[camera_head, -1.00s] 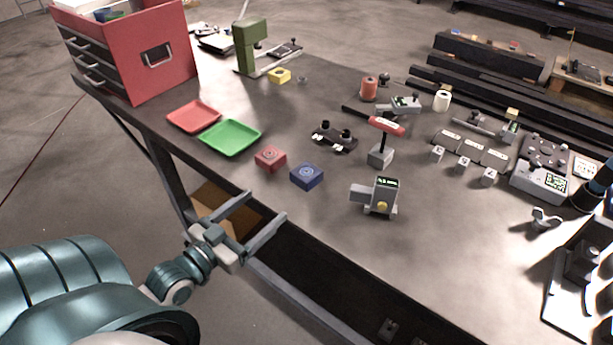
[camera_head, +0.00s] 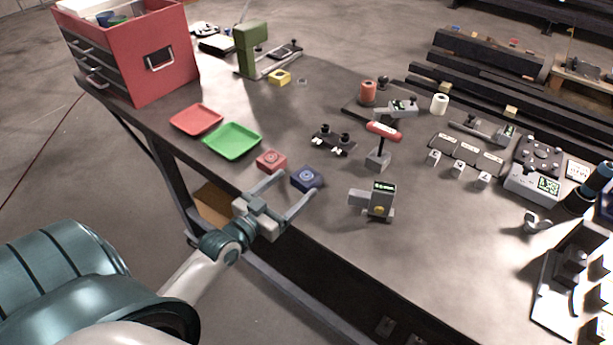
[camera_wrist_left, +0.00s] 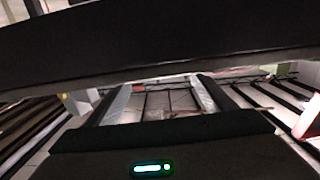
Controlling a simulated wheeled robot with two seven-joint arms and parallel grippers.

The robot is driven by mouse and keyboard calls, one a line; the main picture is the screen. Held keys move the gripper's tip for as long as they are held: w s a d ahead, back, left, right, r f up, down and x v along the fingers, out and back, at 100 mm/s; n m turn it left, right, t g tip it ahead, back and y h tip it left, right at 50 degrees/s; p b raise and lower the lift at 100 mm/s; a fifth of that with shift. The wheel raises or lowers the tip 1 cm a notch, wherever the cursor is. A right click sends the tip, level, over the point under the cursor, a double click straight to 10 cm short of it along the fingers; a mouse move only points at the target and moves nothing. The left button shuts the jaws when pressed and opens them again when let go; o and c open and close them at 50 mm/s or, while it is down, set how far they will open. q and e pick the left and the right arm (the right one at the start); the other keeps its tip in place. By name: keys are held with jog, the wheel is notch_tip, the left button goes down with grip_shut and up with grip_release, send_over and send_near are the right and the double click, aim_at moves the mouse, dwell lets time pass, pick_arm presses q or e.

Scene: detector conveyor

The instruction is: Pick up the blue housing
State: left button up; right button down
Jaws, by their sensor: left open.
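The blue housing (camera_head: 307,179) is a small square block with a round mark on top. It sits on the table near the front edge, just right of the red housing (camera_head: 271,160). My left gripper (camera_head: 299,183) is open, at the table's front edge, with its fingers pointing toward the two housings. One fingertip is near the red housing and the other is near the blue one. In the left wrist view the two fingers (camera_wrist_left: 160,95) stand apart, with a dark band across the top; the blue housing cannot be made out there. My right gripper is not visible.
A green tray (camera_head: 232,153) and a red tray (camera_head: 195,133) lie left of the housings. A grey device with a small screen (camera_head: 381,200) stands to the right. A black fixture (camera_head: 334,142) is behind. A red drawer cabinet (camera_head: 160,90) stands at far left.

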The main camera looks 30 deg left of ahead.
aim_at(307, 175)
pick_arm(q)
jog(key=shift+w, duration=0.4)
jog(key=shift+w+d+r+p, duration=0.15)
jog(key=shift+w+p, duration=0.3)
jog(key=shift+w, duration=0.1)
jog(key=w, duration=0.1)
jog(key=w+p, duration=0.1)
jog(key=w, duration=0.1)
jog(key=shift+d, duration=0.25)
jog(key=shift+w+f+p, duration=0.25)
jog(key=shift+w+p, duration=0.15)
jog(key=shift+w, duration=0.15)
jog(key=shift+c, duration=0.6)
jog(key=shift+r, duration=0.1)
jog(key=c, duration=1.4)
